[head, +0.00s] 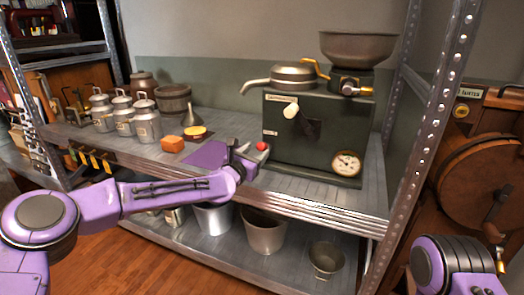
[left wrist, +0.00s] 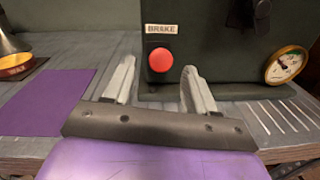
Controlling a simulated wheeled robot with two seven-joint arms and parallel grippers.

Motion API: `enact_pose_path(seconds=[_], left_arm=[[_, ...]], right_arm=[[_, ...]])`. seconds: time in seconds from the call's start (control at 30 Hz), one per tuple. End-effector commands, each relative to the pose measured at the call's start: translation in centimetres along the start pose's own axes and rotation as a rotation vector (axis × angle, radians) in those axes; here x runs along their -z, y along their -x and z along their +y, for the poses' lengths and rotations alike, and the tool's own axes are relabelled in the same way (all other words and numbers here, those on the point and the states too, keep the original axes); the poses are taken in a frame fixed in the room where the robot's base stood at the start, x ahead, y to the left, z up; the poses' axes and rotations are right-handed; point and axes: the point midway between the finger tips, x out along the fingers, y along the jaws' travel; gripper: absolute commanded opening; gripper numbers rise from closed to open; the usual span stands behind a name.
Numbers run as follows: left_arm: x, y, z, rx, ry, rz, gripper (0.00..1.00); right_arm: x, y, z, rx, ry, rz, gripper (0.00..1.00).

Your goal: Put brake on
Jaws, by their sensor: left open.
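The brake is a round red knob (left wrist: 161,60) on the front of a dark green machine (left wrist: 210,50), under a plate reading BRAKE (left wrist: 161,29). In the head view the red knob (head: 262,146) shows low on the machine's (head: 318,125) left front. My left gripper (head: 246,157) is just in front of the knob, above the shelf. In the left wrist view the open fingers of my left gripper (left wrist: 158,75) point at the machine, and the knob shows between their tips. I cannot tell whether they touch it. My right arm shows at lower right, but its gripper is not visible.
A dial gauge (head: 346,163) sits at the machine's lower right. A purple mat (head: 206,154), orange block (head: 172,144) and funnel (head: 191,116) lie left of my gripper. Metal cans (head: 146,122) stand further left. A metal post (head: 428,110) rises at right.

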Motion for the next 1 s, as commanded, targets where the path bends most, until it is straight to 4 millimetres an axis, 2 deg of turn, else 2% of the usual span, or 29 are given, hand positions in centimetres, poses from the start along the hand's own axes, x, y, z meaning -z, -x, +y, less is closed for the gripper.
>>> enact_pose_path(seconds=[0.1, 0.3, 0.67, 0.7, 0.77, 0.8, 0.87, 1.0], left_arm=[[0.1, -2.4, -0.1, 0.000, -0.001, 0.001, 0.56], [0.2, -4.8, -0.1, 0.000, -0.002, 0.002, 0.56], [0.2, -5.3, -0.1, 0.000, 0.000, 0.002, 0.56], [0.2, -5.3, -0.1, 0.000, -0.001, 0.002, 0.50], [0.2, -5.3, -0.1, 0.000, -0.001, 0.002, 0.30], [0.2, -5.3, -0.1, 0.000, -0.001, 0.002, 0.17], [0.2, -5.3, -0.1, 0.001, -0.001, 0.002, 0.00], [0.3, -5.3, -0.1, 0.001, -0.001, 0.001, 0.00]], right_arm=[[0.0, 0.0, 0.0, 0.000, 0.000, 0.000, 0.43], [0.0, -0.1, 0.0, 0.000, 0.000, 0.000, 0.43], [0.0, -0.1, 0.0, 0.000, 0.000, 0.000, 0.43], [0.0, -0.1, 0.0, 0.000, 0.000, 0.000, 0.43], [-0.1, -0.1, 0.0, 0.000, 0.000, 0.000, 0.43], [0.0, -0.1, 0.0, 0.000, 0.000, 0.000, 0.43], [0.0, -0.1, 0.0, 0.000, 0.000, 0.000, 0.43], [-0.1, -0.3, 0.0, 0.000, 0.000, 0.000, 0.43]])
